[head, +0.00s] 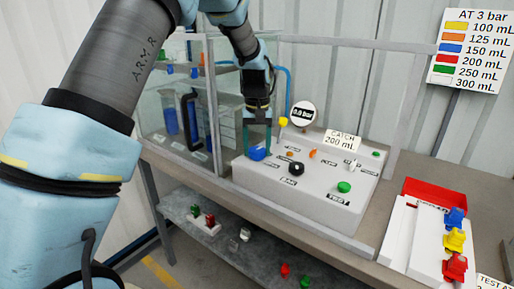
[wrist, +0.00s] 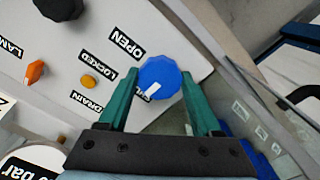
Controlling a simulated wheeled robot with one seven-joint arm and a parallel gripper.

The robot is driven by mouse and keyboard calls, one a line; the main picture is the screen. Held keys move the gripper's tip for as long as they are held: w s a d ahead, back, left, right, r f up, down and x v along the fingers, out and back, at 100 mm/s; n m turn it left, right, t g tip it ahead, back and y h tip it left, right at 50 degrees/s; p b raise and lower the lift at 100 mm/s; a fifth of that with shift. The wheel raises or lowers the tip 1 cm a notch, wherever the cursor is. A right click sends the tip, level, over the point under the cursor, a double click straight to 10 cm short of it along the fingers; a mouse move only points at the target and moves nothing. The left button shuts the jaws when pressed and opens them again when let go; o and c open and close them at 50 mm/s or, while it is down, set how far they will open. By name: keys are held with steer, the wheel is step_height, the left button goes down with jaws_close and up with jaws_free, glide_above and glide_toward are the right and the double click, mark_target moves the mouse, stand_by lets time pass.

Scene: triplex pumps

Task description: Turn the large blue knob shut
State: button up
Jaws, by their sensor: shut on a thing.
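The large blue knob (head: 257,154) sits at the left end of the white panel box (head: 300,197). It also shows in the wrist view (wrist: 161,72), many-sided, with a white mark pointing down and slightly left there. An "OPEN" label (wrist: 127,45) lies beside it. Another label near the knob is mostly hidden by a finger. My gripper (head: 258,146) reaches down from above with its green fingers on two sides of the knob. In the wrist view my gripper (wrist: 159,78) is shut on the knob.
A black knob (head: 296,169), orange knobs (head: 313,153), a green knob (head: 344,187) and a gauge reading 0.0 bar (head: 303,113) share the panel. A frame post (head: 213,110) stands close left. A red tray (head: 433,193) and colored valves (head: 455,240) are at right.

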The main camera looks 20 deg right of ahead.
mark_target(257, 150)
steer(key=shift+n, duration=0.4)
steer(key=o, duration=1.4)
step_height(257, 150, up, 11)
steer(key=shift+f+b, duration=0.1)
steer(key=shift+b, duration=1.1)
